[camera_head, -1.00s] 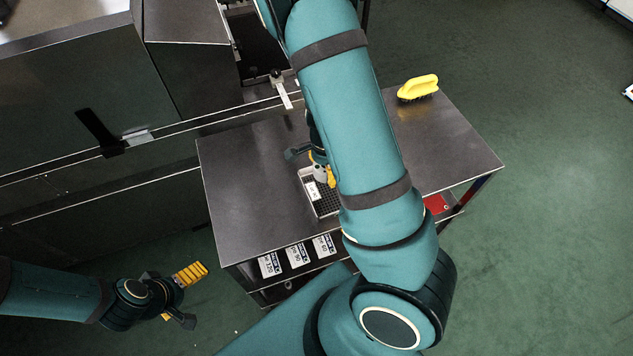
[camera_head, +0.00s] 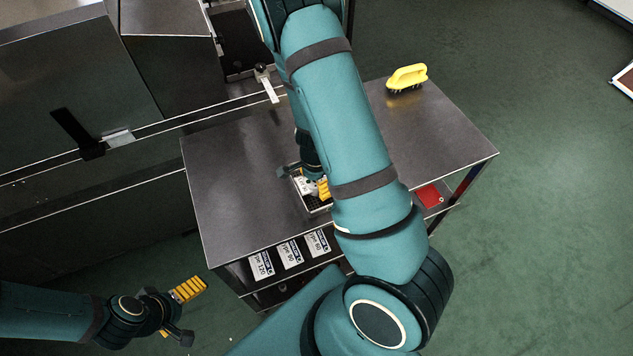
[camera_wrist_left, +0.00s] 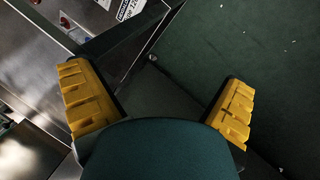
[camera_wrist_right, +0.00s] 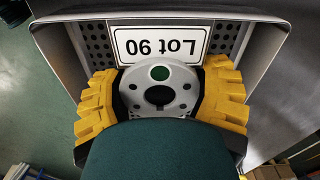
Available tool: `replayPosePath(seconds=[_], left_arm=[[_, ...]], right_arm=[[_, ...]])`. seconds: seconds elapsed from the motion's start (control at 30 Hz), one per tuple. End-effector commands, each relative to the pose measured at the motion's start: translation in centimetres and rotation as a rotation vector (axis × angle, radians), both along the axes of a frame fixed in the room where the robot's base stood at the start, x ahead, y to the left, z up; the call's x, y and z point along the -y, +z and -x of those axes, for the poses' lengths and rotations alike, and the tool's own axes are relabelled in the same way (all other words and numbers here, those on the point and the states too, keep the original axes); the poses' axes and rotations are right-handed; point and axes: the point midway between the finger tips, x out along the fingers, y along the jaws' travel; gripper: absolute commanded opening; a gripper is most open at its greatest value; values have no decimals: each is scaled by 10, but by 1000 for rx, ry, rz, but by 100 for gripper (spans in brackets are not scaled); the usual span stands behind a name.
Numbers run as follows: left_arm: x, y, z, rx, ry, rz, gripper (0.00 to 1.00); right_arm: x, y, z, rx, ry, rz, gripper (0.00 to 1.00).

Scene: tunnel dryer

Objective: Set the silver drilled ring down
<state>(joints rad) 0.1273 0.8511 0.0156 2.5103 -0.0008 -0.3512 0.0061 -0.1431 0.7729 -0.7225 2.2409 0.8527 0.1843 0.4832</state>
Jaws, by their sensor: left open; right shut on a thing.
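The silver drilled ring (camera_wrist_right: 178,78) sits between the yellow fingers of my right gripper (camera_wrist_right: 160,100) in the right wrist view. It has a large centre hole and several small holes. My right gripper is shut on it, over a perforated tray (camera_wrist_right: 88,36) with a white "Lot 90" label (camera_wrist_right: 190,43). I cannot tell whether the ring touches the tray floor. In the head view my right gripper (camera_head: 322,188) is at the tray (camera_head: 318,207), partly hidden by my arm. My left gripper (camera_head: 180,312) is open and empty, away from the table, and shows in the left wrist view (camera_wrist_left: 160,105).
The steel table (camera_head: 235,170) has free room left of the tray. A yellow brush (camera_head: 407,78) stands at its back right. Labelled slots (camera_head: 290,254) are below its front edge, and a red item (camera_head: 430,195) lies on a lower level. The dryer (camera_head: 70,100) stands behind.

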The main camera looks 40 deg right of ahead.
Motion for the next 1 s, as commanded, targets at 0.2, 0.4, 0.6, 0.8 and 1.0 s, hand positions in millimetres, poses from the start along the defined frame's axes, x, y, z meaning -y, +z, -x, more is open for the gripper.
replayPosePath(seconds=[0.2, 0.4, 0.6, 0.8, 1.0], left_arm=[[0, -2, 1, -1, 0, 0, 100], [0, -2, 0, -1, 0, 0, 100], [0, 3, 0, 1, 0, 0, 100], [-1, 23, -6, 13, 10, -3, 100], [-2, 44, -13, 29, 23, -7, 100]], right_arm=[[0, -3, 0, 0, 0, 0, 88], [0, -3, 0, -1, 0, 0, 88], [0, 5, 0, 0, 1, 0, 88], [-1, 41, -1, 1, 4, 0, 88], [-2, 83, -1, 2, 3, 1, 88]])
